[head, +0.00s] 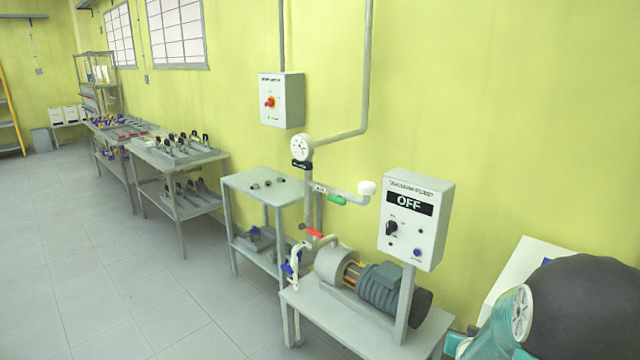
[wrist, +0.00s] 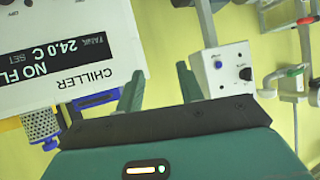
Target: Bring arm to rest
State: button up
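My gripper (wrist: 160,82) shows in the wrist view with its two green fingers spread apart and nothing between them. It is open. The wrist picture is upside down, with a chiller panel (wrist: 60,45) to the left of the fingers and a white control box (wrist: 228,70) to the right. In the head view only teal and black parts of my arm show at the lower right; the fingers are not visible there.
In the head view, a pump (head: 375,285) sits on a low table beside a box reading OFF (head: 415,222). Pipes with a gauge (head: 300,148) and a switch box (head: 282,100) are on the yellow wall. Benches (head: 180,155) line the wall; the tiled floor at left is clear.

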jog(key=s+a+r+n+g+y, duration=0.1)
jog(key=s+a+r+n+y, duration=0.1)
jog(key=s+a+r, duration=0.35)
jog(key=s+a+r+n+g+y, duration=0.1)
jog(key=s+a+r+y, duration=0.1)
jog(key=a+r, duration=0.65)
jog(key=s+a+r+n+g, duration=0.1)
jog(key=s+a+r, duration=0.1)
jog(key=s+a, duration=0.3)
jog(key=s+a+r+n+g+y, duration=0.1)
jog(key=s+a, duration=0.4)
jog(key=s, duration=0.6)
jog(key=shift+s+a+r+n+g+y, duration=0.15)
jog(key=shift+a+r+n+g+y, duration=0.15)
jog(key=shift+r+n+g, duration=0.3)
